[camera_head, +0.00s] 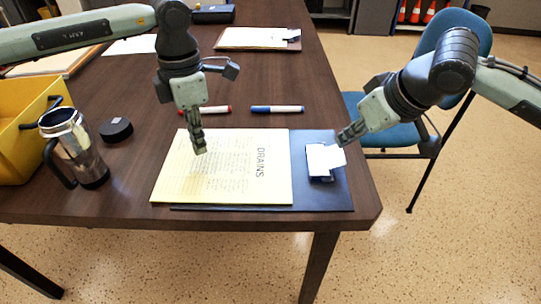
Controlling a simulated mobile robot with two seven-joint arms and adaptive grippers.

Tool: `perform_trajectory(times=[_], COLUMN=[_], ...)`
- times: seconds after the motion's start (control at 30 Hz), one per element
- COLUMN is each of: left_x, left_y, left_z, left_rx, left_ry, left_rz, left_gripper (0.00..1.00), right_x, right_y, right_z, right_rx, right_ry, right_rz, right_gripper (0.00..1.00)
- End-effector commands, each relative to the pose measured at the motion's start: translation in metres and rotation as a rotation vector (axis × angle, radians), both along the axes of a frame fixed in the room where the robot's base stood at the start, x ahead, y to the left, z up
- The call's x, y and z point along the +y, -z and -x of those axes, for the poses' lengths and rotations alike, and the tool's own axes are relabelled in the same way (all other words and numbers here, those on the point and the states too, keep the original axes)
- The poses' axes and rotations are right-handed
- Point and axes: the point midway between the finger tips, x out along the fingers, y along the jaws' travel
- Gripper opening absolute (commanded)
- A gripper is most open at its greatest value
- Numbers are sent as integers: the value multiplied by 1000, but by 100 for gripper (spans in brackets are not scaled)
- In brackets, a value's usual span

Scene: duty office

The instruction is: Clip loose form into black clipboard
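The dark blue-black clipboard (335,196) lies flat near the front edge of the table, with its metal clip (324,160) at the right end. The loose form, a yellowish sheet headed "DRAINS" (225,185), lies over the clipboard's left and middle part. Its right edge is just left of the clip, with a strip of clipboard showing between them. My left gripper (200,150) points down over the form, fingers together; contact with the sheet cannot be told. My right gripper (345,138) has its fingers together, close above the clip's right side.
A red marker (207,110) and a blue marker (277,109) lie behind the form. A steel mug (80,150), a black round lid (116,130) and a yellow bin (22,130) stand left. Another clipboard with paper (255,38) lies farther back. A blue chair (395,135) is right.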

Motion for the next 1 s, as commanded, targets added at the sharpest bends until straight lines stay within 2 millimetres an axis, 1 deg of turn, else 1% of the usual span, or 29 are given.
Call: perform_trajectory(times=[1.0], left_x=[0], left_y=[0], left_z=[0], left_rx=[0], left_ry=[0], left_rz=[0], left_gripper=[0], right_x=[0], right_y=[21], right_z=[1], right_rx=[2], right_ry=[-1], right_rz=[0], right_gripper=[0])
